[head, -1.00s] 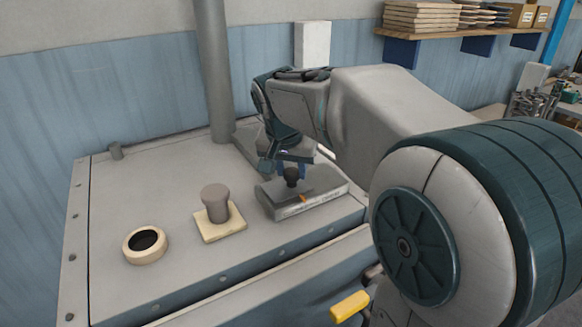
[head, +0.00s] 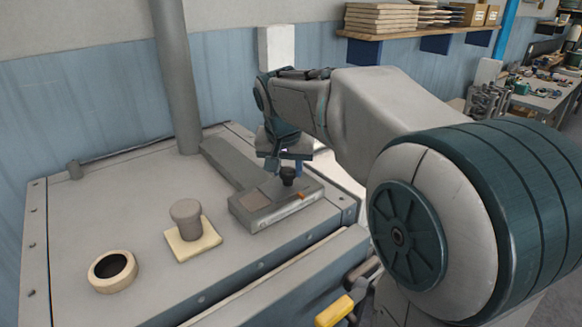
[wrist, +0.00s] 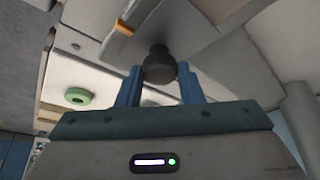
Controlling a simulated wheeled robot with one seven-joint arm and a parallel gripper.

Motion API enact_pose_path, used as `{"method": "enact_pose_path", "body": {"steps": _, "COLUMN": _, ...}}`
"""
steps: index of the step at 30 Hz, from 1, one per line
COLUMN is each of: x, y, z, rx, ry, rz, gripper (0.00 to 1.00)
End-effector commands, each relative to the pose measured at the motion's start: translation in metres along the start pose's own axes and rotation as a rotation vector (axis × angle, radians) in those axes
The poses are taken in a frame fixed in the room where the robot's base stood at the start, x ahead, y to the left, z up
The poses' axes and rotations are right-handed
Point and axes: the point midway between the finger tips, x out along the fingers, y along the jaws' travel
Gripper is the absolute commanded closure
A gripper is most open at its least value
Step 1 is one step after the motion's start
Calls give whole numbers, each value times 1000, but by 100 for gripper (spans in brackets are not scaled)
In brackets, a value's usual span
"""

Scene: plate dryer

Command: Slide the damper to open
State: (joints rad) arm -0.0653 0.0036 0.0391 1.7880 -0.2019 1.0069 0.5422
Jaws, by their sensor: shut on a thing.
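The damper is a grey box-like housing (head: 250,217) on the grey dryer top (head: 110,215), with a black knob (head: 288,174) and a small orange mark (head: 302,195) near its right end. A brownish patch shows on the housing's top left of the knob. My gripper (head: 284,163) comes down from above and is shut on the knob. In the wrist view the round black knob (wrist: 160,65) sits between the two blue fingers, with the orange mark (wrist: 124,29) beyond it. The fingertips are partly hidden in the head view.
A grey peg on a cream square base (head: 192,238) and a cream ring (head: 112,271) stand left of the damper. A vertical grey pipe (head: 176,80) rises behind. A yellow handle (head: 334,311) is below the front edge.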

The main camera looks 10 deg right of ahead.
Motion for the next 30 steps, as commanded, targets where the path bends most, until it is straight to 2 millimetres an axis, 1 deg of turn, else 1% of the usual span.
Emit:
{"method": "enact_pose_path", "body": {"steps": 3, "x": -1, "y": 3, "z": -3, "rx": 3, "ry": 7, "rz": 2, "gripper": 100}}
{"method": "enact_pose_path", "body": {"steps": 4, "x": -1, "y": 4, "z": -3, "rx": 4, "ry": 7, "rz": 3, "gripper": 64}}
{"method": "enact_pose_path", "body": {"steps": 6, "x": 0, "y": 4, "z": -3, "rx": 5, "ry": 7, "rz": 3, "gripper": 45}}
{"method": "enact_pose_path", "body": {"steps": 15, "x": -1, "y": 2, "z": -2, "rx": 3, "ry": 4, "rz": 2, "gripper": 45}}
{"method": "enact_pose_path", "body": {"steps": 17, "x": -4, "y": 2, "z": -2, "rx": 3, "ry": 4, "rz": 2, "gripper": 45}}
{"method": "enact_pose_path", "body": {"steps": 19, "x": -11, "y": 2, "z": -2, "rx": 3, "ry": 7, "rz": 1, "gripper": 45}}
{"method": "enact_pose_path", "body": {"steps": 23, "x": -35, "y": 3, "z": -2, "rx": 4, "ry": 9, "rz": 0, "gripper": 45}}
{"method": "enact_pose_path", "body": {"steps": 30, "x": -91, "y": 3, "z": -2, "rx": 4, "ry": 9, "rz": 0, "gripper": 45}}
